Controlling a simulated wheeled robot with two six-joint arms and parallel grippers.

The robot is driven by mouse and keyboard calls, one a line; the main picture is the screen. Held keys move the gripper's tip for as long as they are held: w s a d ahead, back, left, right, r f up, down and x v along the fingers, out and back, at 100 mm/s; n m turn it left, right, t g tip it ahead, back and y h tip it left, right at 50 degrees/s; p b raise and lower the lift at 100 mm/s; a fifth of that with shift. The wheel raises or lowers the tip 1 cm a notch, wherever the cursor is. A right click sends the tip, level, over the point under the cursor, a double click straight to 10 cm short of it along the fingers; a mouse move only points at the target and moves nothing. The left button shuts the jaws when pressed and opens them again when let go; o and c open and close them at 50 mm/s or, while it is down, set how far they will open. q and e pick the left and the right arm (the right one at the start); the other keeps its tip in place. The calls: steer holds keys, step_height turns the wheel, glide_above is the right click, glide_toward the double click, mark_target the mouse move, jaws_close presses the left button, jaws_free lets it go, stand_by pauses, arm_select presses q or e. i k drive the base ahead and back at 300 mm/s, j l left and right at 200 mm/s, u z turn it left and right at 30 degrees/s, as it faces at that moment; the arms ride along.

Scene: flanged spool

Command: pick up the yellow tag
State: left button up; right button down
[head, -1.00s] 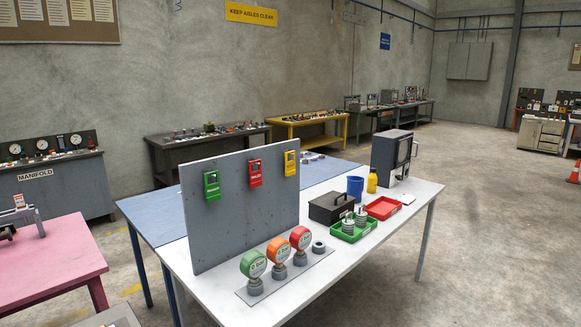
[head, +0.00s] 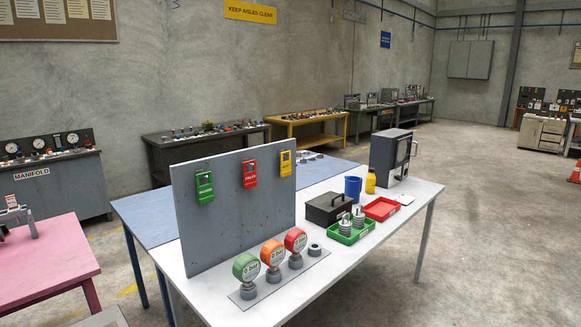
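The yellow tag (head: 286,163) hangs at the upper right of an upright grey board (head: 236,208) in the head view. A red tag (head: 250,174) hangs to its left, and a green tag (head: 204,187) hangs further left on the same board. The board stands on the white table (head: 333,262). Neither of my grippers is in view.
In front of the board stand green (head: 246,268), orange (head: 273,253) and red (head: 296,241) gauges. To the right are a black box (head: 327,208), a green tray (head: 361,237), a red tray (head: 381,208), a blue cup (head: 353,188) and a yellow bottle (head: 370,181). A pink table (head: 45,264) stands at left.

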mark_target(285, 166)
steer(key=i+l+z, duration=0.1)
steer(key=i+l, duration=1.1)
steer(key=i, duration=0.15)
